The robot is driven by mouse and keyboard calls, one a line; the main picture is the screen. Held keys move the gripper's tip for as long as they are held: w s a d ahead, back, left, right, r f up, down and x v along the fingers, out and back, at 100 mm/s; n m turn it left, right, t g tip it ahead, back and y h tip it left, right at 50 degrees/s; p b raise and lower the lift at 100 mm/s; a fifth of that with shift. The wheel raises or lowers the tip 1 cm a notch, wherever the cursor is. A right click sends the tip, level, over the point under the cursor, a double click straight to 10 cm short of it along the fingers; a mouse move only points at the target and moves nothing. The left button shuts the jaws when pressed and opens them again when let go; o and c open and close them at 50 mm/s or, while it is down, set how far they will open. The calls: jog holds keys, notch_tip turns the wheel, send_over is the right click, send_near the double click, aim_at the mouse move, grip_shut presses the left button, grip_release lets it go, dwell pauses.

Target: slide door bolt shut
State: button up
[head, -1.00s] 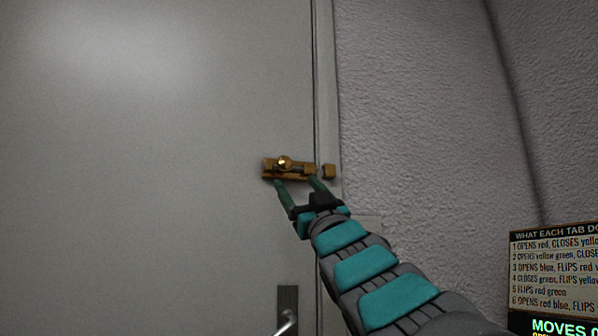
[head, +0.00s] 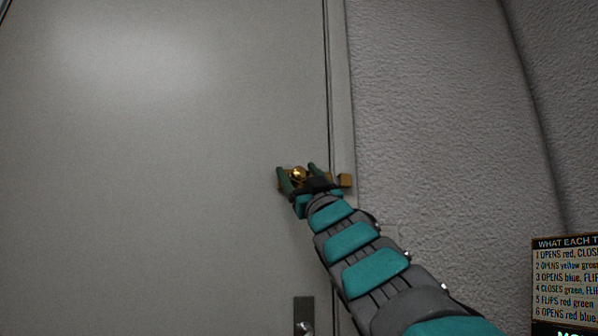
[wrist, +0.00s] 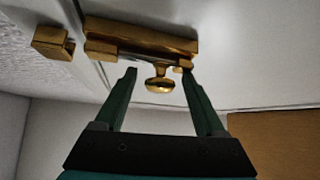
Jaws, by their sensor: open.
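The brass door bolt (wrist: 140,40) is mounted on the pale door (head: 170,130) near its right edge. Its round knob (head: 299,174) sticks out toward me; it also shows in the wrist view (wrist: 160,84). The brass keeper (head: 345,180) sits on the frame to the right of the bolt and shows at the left in the wrist view (wrist: 52,43). A gap separates the bolt body from the keeper. My gripper (head: 298,170) is open, with one green finger on each side of the knob. Much of the bolt is hidden behind the gripper in the head view.
A door handle (head: 304,315) is below the bolt. A rough grey wall (head: 430,110) lies right of the door frame (head: 340,90). A sign with printed lines (head: 566,280) stands at the lower right. The door face around the bolt is clear.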

grip_shut()
dwell(0.7)
dwell(0.8)
